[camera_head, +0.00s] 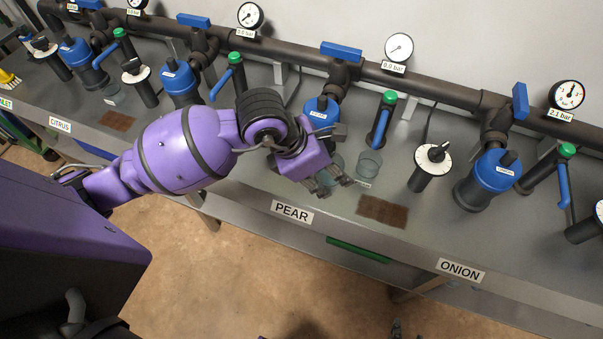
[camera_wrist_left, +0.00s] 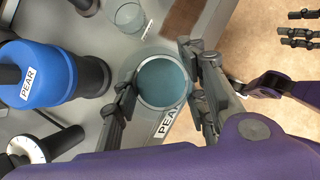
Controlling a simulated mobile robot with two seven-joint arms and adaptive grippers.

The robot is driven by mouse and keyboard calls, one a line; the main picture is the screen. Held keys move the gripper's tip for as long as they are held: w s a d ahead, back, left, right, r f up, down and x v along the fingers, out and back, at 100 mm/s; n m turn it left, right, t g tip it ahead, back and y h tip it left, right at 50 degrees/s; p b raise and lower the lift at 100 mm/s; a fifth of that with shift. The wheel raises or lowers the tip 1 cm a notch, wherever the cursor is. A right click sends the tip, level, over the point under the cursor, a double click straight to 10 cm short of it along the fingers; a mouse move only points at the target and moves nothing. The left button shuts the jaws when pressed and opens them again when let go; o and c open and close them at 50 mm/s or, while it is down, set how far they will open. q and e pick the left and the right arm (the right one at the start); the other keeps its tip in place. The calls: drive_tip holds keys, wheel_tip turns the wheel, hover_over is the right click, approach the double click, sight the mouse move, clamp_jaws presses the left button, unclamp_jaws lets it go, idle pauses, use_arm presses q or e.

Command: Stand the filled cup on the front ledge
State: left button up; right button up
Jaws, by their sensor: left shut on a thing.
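My left gripper (camera_head: 325,182) is shut on a clear cup. The cup (camera_wrist_left: 162,82) holds blue-green liquid and sits between the dark fingers in the left wrist view. In the head view the cup (camera_head: 336,163) is partly hidden behind the gripper. It is near the bench front, above or behind the PEAR label (camera_head: 291,212); I cannot tell whether it touches the bench. The front ledge (camera_head: 335,221) is the grey front strip carrying the name labels. My right gripper (camera_wrist_left: 300,28) shows at the upper right of the left wrist view, fingers apart and empty.
Another clear cup (camera_head: 369,163) stands just right of the held one. A brown mat (camera_head: 383,211) lies to its right near the front edge. A blue PEAR filter (camera_head: 322,112), a green-topped valve (camera_head: 387,110) and a black dial post (camera_head: 431,168) stand behind and beside.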

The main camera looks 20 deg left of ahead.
use_arm(q)
drive_tip(key=w+a+f, duration=0.1)
drive_tip(key=a+f, duration=0.1)
drive_tip(key=w+a+f, duration=0.1)
drive_tip(key=a+f, duration=0.1)
drive_tip(key=w+a+f, duration=0.2)
drive_tip(key=shift+a+f, duration=0.35)
drive_tip(key=shift+f, duration=0.05)
drive_tip(key=shift+w+a+f, duration=0.1)
drive_tip(key=shift+a+f, duration=0.1)
drive_tip(key=shift+f, duration=1.6)
drive_tip(key=shift+f, duration=0.25)
drive_tip(key=o, duration=1)
drive_tip(key=shift+r, duration=0.1)
